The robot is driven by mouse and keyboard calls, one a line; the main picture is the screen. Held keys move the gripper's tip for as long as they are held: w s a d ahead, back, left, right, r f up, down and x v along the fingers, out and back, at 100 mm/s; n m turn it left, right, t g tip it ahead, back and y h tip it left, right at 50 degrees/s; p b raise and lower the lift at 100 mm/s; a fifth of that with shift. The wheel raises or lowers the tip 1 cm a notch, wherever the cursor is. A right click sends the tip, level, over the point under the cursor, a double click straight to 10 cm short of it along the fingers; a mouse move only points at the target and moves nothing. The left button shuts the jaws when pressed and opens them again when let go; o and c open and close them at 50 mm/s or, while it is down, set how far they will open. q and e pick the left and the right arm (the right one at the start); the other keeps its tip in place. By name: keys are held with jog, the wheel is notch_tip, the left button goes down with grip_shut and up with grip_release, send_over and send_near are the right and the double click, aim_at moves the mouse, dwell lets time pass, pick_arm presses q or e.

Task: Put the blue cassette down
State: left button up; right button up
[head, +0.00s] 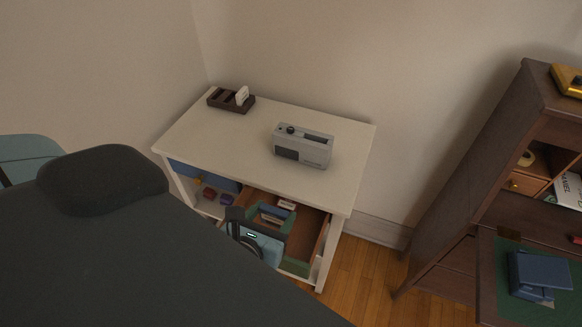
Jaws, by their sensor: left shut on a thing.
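My left gripper (268,220) is over the open drawer (311,238) on the right side of the white table. It is shut on a small blue thing, which looks like the blue cassette (271,209); the fingers and hand hide most of it. I cannot tell whether it touches the drawer floor. A pale cassette (287,204) lies in the drawer just behind the gripper. My right gripper is not in view.
On the white table (215,139) stand a grey cassette player (303,146) and a dark rack (231,101) holding one pale cassette. A shut blue drawer (206,175) is on the left. A dark wood cabinet (470,170) stands at right.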

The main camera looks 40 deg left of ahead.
pick_arm(q)
jog(key=shift+s+f, duration=0.1)
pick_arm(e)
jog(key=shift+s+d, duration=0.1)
